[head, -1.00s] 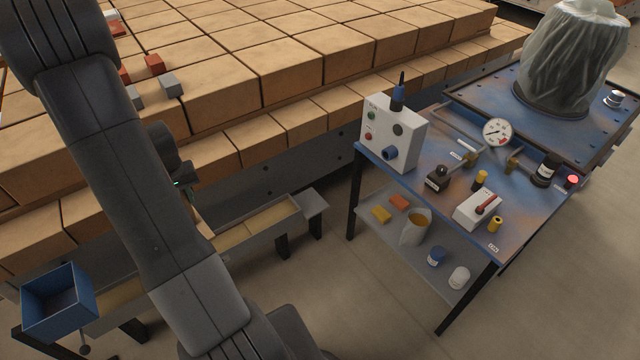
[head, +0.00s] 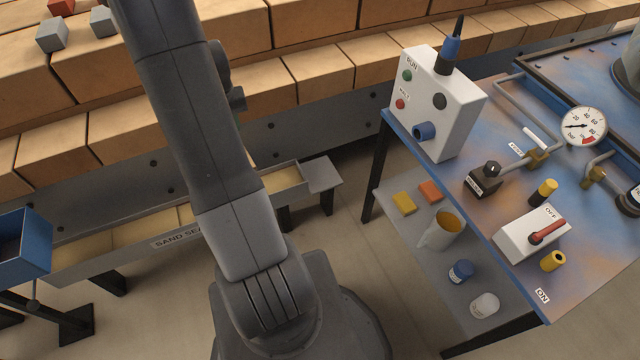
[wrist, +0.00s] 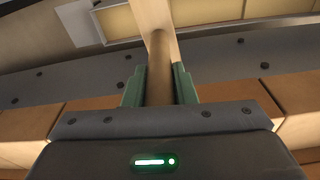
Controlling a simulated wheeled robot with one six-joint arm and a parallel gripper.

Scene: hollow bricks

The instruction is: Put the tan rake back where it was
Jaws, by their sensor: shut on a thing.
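The tan rake (wrist: 159,62) shows in the wrist view as a round tan handle with a paler, flat piece at its far end. My gripper (wrist: 160,88) is shut on the handle, with one green finger on each side. The sand trough (head: 165,240), labelled with words starting "SAND SEA", runs low along the front of the brick stack in the head view. Its pale sand also shows beyond the rake in the wrist view. I cannot tell whether the rake touches the trough. In the head view my arm hides most of the gripper and the rake.
A blue bin (head: 22,245) stands at the left end of the trough. Tan bricks (head: 320,75) rise behind it. At right is a blue-topped bench (head: 500,225) with a control box (head: 437,100), a gauge (head: 583,126) and a lower shelf. Bare floor shows between trough and bench.

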